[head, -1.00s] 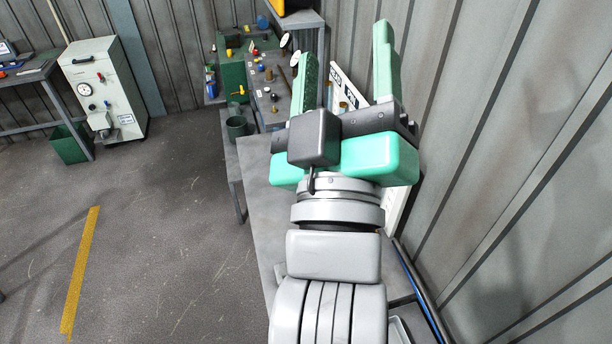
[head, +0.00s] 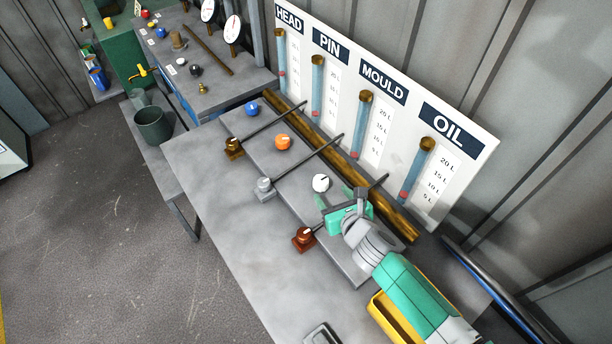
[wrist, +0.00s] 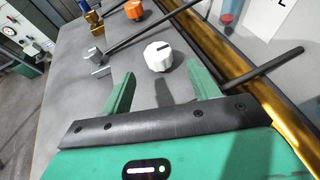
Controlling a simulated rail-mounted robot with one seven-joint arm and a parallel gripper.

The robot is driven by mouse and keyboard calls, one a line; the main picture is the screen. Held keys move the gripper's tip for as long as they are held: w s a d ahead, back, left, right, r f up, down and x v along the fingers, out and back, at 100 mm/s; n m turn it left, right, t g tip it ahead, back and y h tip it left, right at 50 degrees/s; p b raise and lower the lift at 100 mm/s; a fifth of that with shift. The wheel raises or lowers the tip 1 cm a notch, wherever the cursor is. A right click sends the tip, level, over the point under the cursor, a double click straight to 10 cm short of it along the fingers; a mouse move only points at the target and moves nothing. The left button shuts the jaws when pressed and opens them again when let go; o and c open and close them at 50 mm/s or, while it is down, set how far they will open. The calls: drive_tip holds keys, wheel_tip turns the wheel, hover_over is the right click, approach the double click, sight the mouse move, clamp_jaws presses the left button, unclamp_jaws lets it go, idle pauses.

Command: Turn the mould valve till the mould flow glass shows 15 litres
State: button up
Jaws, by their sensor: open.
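The MOULD flow glass (head: 361,125) is a blue tube with a brass cap on the white panel, third from the left. Its red float (head: 354,155) sits near the bottom of the scale, around or below the lowest mark. A white knob (head: 320,183) with a dark pointer line stands on the bench ledge; it shows large in the wrist view (wrist: 158,56). No label ties it to a glass. My gripper (wrist: 160,80) is open and empty, its green fingers short of the white knob and apart from it. In the head view my gripper (head: 342,198) is just right of that knob.
A blue knob (head: 252,109) and an orange knob (head: 283,142) stand left of the white one. Brass (head: 234,147), grey (head: 265,186) and brown (head: 304,238) fittings line the front. Thin dark rods cross the ledge close to my gripper. A brass pipe (head: 339,161) runs behind.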

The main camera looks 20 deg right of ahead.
sight(324, 187)
drive_tip(key=b+x, duration=0.3)
drive_tip(key=x, duration=0.4)
drive_tip(key=shift+a, duration=0.1)
drive_tip(key=shift+w, duration=0.4)
drive_tip(key=c, duration=1)
